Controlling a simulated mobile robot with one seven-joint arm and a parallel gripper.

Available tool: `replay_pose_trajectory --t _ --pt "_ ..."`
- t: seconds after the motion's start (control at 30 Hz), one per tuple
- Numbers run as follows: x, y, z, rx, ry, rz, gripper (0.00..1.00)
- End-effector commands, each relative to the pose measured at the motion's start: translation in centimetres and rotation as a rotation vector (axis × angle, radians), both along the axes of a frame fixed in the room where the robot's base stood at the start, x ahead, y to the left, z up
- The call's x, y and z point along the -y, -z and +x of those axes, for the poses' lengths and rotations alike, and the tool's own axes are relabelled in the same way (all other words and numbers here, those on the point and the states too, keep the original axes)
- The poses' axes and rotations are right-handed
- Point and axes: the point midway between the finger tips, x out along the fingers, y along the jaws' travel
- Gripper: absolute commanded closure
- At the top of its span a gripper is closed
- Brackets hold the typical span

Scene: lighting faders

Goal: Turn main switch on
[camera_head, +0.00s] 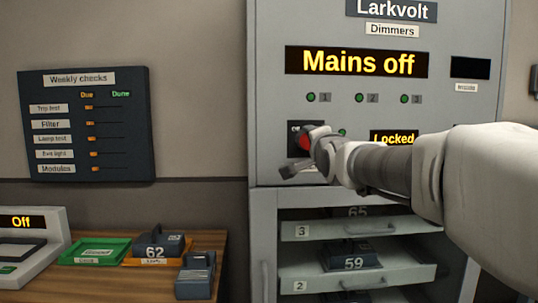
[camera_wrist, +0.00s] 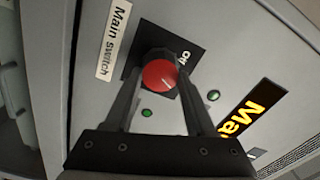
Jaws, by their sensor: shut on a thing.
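The main switch is a round red knob (camera_wrist: 158,74) on a black plate (camera_wrist: 134,74) in the wrist view, with a "Main switch" label (camera_wrist: 114,38) beside it. My gripper (camera_wrist: 160,88) is shut on the knob, one finger on each side. In the head view my gripper (camera_head: 307,150) reaches in from the right and covers much of the knob (camera_head: 304,138). The display (camera_head: 357,62) above reads "Mains off". The knob's pointer setting is hard to make out.
A "Locked" display (camera_head: 393,138) sits right of the switch, partly behind my arm. Below are open shelves with modules, such as 59 (camera_head: 354,263). A wooden table (camera_head: 130,285) at lower left holds a green tray (camera_head: 95,251) and module 62 (camera_head: 155,248).

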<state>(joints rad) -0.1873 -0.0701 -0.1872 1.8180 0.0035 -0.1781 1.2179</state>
Motion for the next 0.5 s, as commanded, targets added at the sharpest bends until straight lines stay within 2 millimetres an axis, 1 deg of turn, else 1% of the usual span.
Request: replay_pose_trajectory --t 0.03,0.23,0.5 --pt "-0.1 0.5 -0.01 0.002 -0.002 0.041 1.0" --pt "-0.11 0.44 -0.01 0.001 -0.003 0.187 1.0" --pt "-0.06 0.34 0.0 0.0 -0.002 0.308 1.0"
